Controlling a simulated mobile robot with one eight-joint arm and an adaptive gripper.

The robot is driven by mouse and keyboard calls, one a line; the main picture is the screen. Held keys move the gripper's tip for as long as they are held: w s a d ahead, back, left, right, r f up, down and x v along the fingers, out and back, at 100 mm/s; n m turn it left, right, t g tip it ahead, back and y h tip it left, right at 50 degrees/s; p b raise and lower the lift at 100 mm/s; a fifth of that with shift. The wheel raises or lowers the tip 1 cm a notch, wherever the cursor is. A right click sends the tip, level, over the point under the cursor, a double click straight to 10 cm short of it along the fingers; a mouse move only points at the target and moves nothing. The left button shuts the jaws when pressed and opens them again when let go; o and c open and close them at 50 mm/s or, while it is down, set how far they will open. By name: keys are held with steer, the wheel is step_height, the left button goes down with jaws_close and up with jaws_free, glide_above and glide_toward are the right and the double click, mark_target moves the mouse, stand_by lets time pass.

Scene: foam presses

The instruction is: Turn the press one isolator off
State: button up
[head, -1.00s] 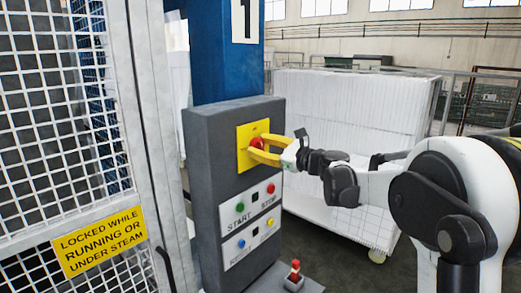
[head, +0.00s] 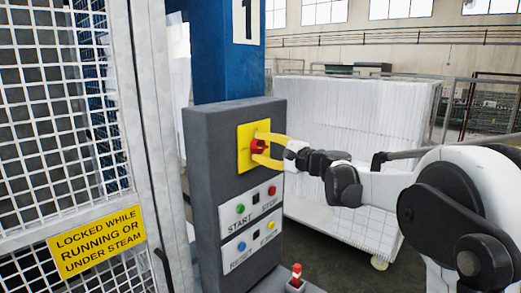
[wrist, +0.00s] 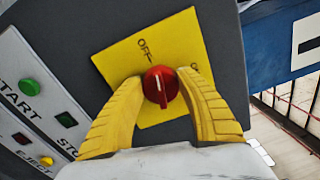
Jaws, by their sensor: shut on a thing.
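The press one isolator is a red rotary knob (head: 258,146) on a yellow plate (head: 245,160), high on the grey control post. In the wrist view the red knob (wrist: 160,86) sits between the yellow fingertips of my gripper (wrist: 160,88), which is shut on it. The ON label is partly hidden by the right finger. In the head view my gripper (head: 263,149) reaches the knob from the right, one finger above the other.
The grey post (head: 212,150) carries START, STOP, RESET and EJECT buttons (head: 250,210) below the isolator. A mesh guard gate (head: 70,130) with a yellow sign stands at left. A white slatted stack on a wheeled cart (head: 345,150) is behind my arm.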

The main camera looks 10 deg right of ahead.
steer(key=shift+n, duration=1.2)
steer(key=o, duration=1.2)
steer(key=shift+w, duration=0.1)
steer(key=v, duration=1.2)
